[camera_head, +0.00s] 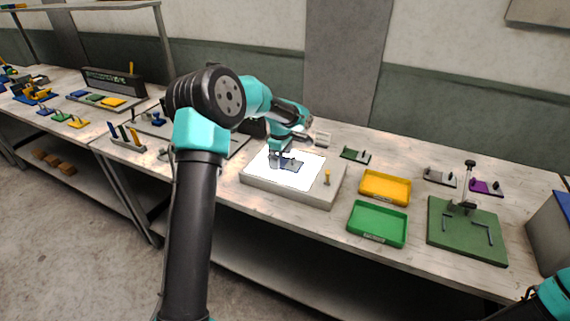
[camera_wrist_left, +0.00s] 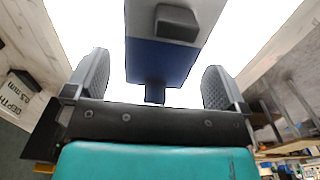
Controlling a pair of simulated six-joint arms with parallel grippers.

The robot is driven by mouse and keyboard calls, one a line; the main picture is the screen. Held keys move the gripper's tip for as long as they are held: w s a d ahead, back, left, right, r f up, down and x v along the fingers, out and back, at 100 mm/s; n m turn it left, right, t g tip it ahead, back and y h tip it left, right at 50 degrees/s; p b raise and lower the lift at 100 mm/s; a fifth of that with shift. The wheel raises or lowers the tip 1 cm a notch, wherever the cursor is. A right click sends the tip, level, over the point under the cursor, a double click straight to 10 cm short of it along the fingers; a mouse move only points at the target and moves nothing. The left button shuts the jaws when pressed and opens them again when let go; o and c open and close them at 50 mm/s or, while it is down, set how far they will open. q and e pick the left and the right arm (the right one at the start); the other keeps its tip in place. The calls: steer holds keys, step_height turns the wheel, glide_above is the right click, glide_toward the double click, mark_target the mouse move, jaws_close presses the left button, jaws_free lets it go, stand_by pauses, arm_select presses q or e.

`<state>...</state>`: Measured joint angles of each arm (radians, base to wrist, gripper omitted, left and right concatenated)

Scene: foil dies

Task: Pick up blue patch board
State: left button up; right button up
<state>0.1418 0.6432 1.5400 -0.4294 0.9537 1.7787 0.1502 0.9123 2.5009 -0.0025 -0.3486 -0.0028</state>
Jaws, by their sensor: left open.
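The blue patch board (camera_wrist_left: 160,57) lies on the bright white panel of a light box (camera_head: 251,177). In the left wrist view it shows a blue band, a grey part with a dark raised block, and a narrow dark tab. My left gripper (camera_wrist_left: 155,88) is open. Its two fingers stand on either side of the board's near end, with bright gaps between them and the board. In the head view my left gripper (camera_head: 279,154) is low over the panel, partly covering the board (camera_head: 292,166). Only a piece of my right arm shows at bottom right; its gripper is out of frame.
A yellow tray (camera_head: 385,175) and a green tray (camera_head: 391,212) stand right of the light box. A small yellow peg (camera_head: 327,177) stands on the panel's right side. A green fixture (camera_head: 466,248) is farther right. Several small boards lie behind the trays.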

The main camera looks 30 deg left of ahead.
mark_target(281, 161)
arm_select(q)
steer(key=shift+f, duration=0.2)
steer(key=shift+c, duration=0.4)
steer(key=c, duration=0.9)
steer(key=shift+r, duration=0.15)
steer(key=shift+c, duration=0.2)
steer(key=shift+r, duration=1.45)
steer(key=shift+s+d+r, duration=0.1)
steer(key=shift+s+r, duration=0.05)
steer(key=shift+r, duration=0.1)
steer(key=s+d+r, duration=0.1)
steer(key=s+d, duration=0.7)
steer(key=s, duration=0.5)
steer(key=shift+d+r, duration=0.15)
steer(key=shift+d, duration=0.05)
steer(key=shift+s, duration=0.1)
